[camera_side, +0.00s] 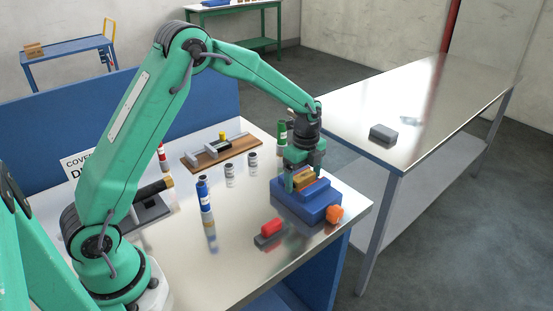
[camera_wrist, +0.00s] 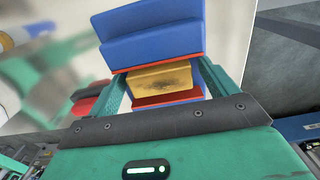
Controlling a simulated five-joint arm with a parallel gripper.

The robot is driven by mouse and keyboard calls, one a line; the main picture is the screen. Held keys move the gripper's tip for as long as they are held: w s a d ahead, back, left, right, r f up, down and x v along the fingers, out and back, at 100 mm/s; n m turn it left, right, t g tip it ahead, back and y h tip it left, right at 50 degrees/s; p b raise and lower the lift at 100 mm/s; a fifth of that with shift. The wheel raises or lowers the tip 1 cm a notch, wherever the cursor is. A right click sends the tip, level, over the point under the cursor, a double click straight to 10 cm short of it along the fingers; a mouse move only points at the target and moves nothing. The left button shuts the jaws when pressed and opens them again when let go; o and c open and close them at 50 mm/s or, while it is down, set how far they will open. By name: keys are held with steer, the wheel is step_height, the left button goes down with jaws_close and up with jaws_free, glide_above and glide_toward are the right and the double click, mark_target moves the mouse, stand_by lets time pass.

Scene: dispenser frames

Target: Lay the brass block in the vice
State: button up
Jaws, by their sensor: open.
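The blue vice (camera_side: 320,210) stands near the right end of the bench, with an orange knob (camera_side: 335,213) at its front right. In the wrist view the vice (camera_wrist: 150,38) shows red-lined jaws. The brass block (camera_wrist: 160,79) lies between those linings, its top face darkly smudged; it also shows in the side view (camera_side: 303,179). My gripper (camera_wrist: 165,78) is open, with one green finger on each side of the block. Whether the fingers touch it I cannot tell. In the side view my gripper (camera_side: 300,174) points down over the vice. The block's underside is hidden.
A red-topped grey item (camera_side: 270,232) lies left of the vice. A blue bottle (camera_side: 205,195), small grey containers (camera_side: 230,175) and a green bottle (camera_side: 283,132) stand nearby. A wooden board with a clamp (camera_side: 222,152) lies behind. A steel table (camera_side: 430,100) stands at right.

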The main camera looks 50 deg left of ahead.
mark_target(302, 176)
steer(key=shift+r, duration=0.1)
step_height(302, 176, up, 12)
stand_by(0.8)
steer(key=shift+s+r, duration=0.1)
steer(key=shift+r, duration=0.05)
stand_by(0.3)
steer(key=s+r+n+t, duration=0.3)
steer(key=s+r+n, duration=0.55)
steer(key=s, duration=0.45)
steer(key=s+f+n+t, duration=0.1)
steer(key=s+n+t, duration=0.1)
steer(key=s+n, duration=0.7)
steer(key=s, duration=0.6)
steer(key=shift+f+t, duration=0.15)
steer(key=shift+t, duration=0.15)
